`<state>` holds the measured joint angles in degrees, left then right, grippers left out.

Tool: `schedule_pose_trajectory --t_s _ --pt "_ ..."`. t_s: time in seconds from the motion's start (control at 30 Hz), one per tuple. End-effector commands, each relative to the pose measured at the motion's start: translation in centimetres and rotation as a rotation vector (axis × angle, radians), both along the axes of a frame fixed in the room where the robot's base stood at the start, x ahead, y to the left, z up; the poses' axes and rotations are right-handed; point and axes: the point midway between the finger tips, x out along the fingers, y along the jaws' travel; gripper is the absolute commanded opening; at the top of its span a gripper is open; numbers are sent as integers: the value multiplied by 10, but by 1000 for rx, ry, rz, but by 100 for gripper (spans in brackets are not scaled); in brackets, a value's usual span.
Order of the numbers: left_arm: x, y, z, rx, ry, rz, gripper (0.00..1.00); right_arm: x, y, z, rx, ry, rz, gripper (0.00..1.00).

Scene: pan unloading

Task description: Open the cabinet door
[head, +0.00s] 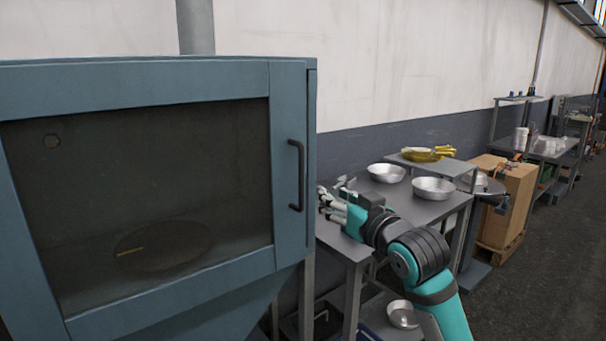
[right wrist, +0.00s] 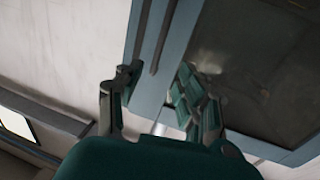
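The blue-grey cabinet (head: 140,85) stands at the left of the head view, its glass door closed. A dark vertical handle (head: 296,175) is on the door's right side. My right gripper (head: 332,198) is just right of the handle and the cabinet's edge, with its fingers toward the cabinet. In the right wrist view the gripper (right wrist: 155,90) is open, its fingers spread and nothing held. The handle (right wrist: 165,35) shows there as a dark bar ahead, between the finger directions. I see no contact with it. My left gripper is not in view.
A grey metal table (head: 425,208) with silver bowls (head: 433,188) stands right of the cabinet, under my right arm. Yellow items (head: 428,154) lie on a raised shelf behind. A cardboard box (head: 508,200) is farther right. Open floor (head: 555,270) lies at right.

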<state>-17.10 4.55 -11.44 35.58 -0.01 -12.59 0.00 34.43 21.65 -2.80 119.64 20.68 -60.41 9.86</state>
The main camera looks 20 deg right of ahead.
Motion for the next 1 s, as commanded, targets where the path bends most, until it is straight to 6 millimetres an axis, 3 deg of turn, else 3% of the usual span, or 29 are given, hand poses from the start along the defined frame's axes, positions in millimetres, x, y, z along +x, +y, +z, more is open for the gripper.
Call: schedule_pose_trajectory --t_s 0.6,0.8,1.0 --pt "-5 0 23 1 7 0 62 128 20 2 0 2 -1 38" --pt "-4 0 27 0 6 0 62 151 23 1 1 0 0 38" --pt "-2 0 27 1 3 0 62 157 24 -1 -1 0 0 38"
